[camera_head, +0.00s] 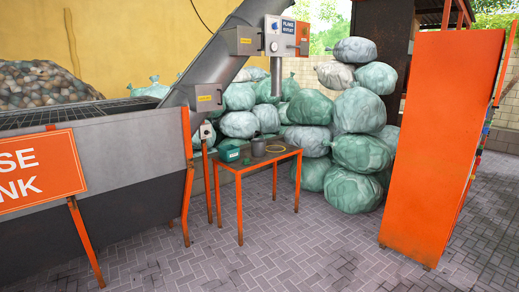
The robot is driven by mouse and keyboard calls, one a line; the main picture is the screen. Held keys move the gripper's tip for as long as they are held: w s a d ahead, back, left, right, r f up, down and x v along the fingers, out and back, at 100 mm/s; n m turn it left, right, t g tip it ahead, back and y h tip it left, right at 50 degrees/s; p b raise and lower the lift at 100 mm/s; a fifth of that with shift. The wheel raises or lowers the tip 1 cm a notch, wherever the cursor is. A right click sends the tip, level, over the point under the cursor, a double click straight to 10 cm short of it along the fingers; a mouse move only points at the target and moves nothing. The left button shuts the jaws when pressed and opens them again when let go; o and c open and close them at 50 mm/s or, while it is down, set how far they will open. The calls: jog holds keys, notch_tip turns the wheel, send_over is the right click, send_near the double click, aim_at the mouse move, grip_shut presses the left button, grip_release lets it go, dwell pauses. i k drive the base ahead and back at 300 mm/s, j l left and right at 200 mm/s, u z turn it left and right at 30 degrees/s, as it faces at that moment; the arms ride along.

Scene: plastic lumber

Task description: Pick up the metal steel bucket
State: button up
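A small grey metal bucket (258,147) stands upright on a small table (238,167) with orange legs and a greenish top, near the middle of the view. A teal container (230,151) with a pale label is beside it on the left. A yellowish ring-shaped item (275,149) lies to its right. The bucket is small in the picture, so its handle and inside cannot be made out clearly. My gripper is not in view.
A grey machine hopper (120,160) with an orange sign (38,172) stands left. Several stacked green bags (360,150) are behind the table. A tall orange cabinet (440,150) stands right. The paved floor (310,250) in front is clear.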

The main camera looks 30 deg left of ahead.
aim_at(258, 145)
jog(key=i+j+u, duration=0.35)
jog(key=i, duration=0.45)
jog(key=i+u, duration=0.4)
jog(key=i, duration=0.45)
jog(key=i+u, duration=0.1)
jog(key=i, duration=0.4)
jog(key=i+l+u, duration=0.15)
jog(key=i, duration=0.35)
jog(key=i+l+u, duration=0.1)
jog(key=i, duration=0.4)
jog(key=i+l+u, duration=0.15)
jog(key=i, duration=0.3)
